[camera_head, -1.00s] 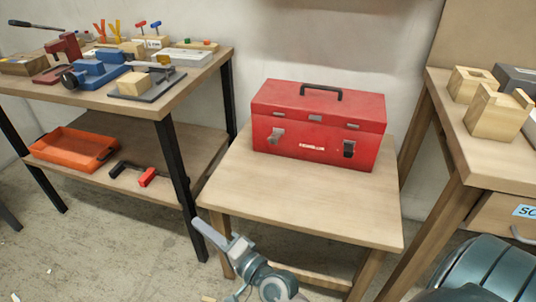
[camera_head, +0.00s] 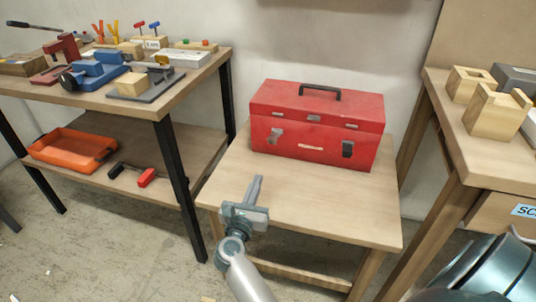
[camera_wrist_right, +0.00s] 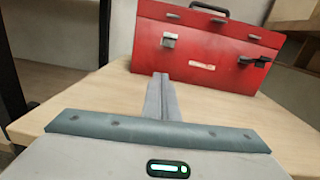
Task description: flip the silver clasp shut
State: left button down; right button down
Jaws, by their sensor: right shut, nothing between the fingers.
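The red toolbox (camera_head: 318,115) stands on the small wooden table with its lid down. The silver clasp (camera_head: 276,136) is on the left of its front. In the right wrist view the silver clasp (camera_wrist_right: 169,41) seems to stick out from the front face. A darker clasp (camera_head: 347,149) is on the right of the front. My right gripper (camera_head: 255,181) is shut and empty over the table's front left part, short of the box. In the wrist view its fingers (camera_wrist_right: 160,82) point toward the box, below the silver clasp and apart from it. My left gripper is out of view.
The small table's top (camera_head: 330,210) is bare in front of the toolbox. A workbench (camera_head: 165,108) with tools stands at left, an orange tray (camera_head: 70,150) on its shelf. Another bench (camera_head: 455,140) with wooden blocks stands close at right.

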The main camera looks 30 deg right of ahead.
aim_at(274, 138)
jog(key=shift+s+d+f+m+g, duration=0.1)
jog(key=shift+d+f+m+g, duration=0.1)
jog(key=shift+f+m+g, duration=0.35)
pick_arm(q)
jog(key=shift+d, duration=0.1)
pick_arm(e)
jog(key=shift+d, duration=0.1)
jog(key=x, duration=1)
jog(key=shift+r, duration=0.15)
jog(key=shift+w+d+r+p, duration=0.1)
jog(key=shift+r+p, duration=0.15)
jog(key=shift+r, duration=0.35)
jog(key=shift+w+d+r+p, duration=0.15)
jog(key=shift+r+p, duration=0.1)
jog(key=shift+r, duration=0.4)
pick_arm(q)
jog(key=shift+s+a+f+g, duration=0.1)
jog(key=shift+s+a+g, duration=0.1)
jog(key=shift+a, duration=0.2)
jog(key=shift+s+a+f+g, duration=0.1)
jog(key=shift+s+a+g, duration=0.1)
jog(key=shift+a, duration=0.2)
pick_arm(e)
jog(key=shift+w+r, duration=0.1)
jog(key=shift+r, duration=0.55)
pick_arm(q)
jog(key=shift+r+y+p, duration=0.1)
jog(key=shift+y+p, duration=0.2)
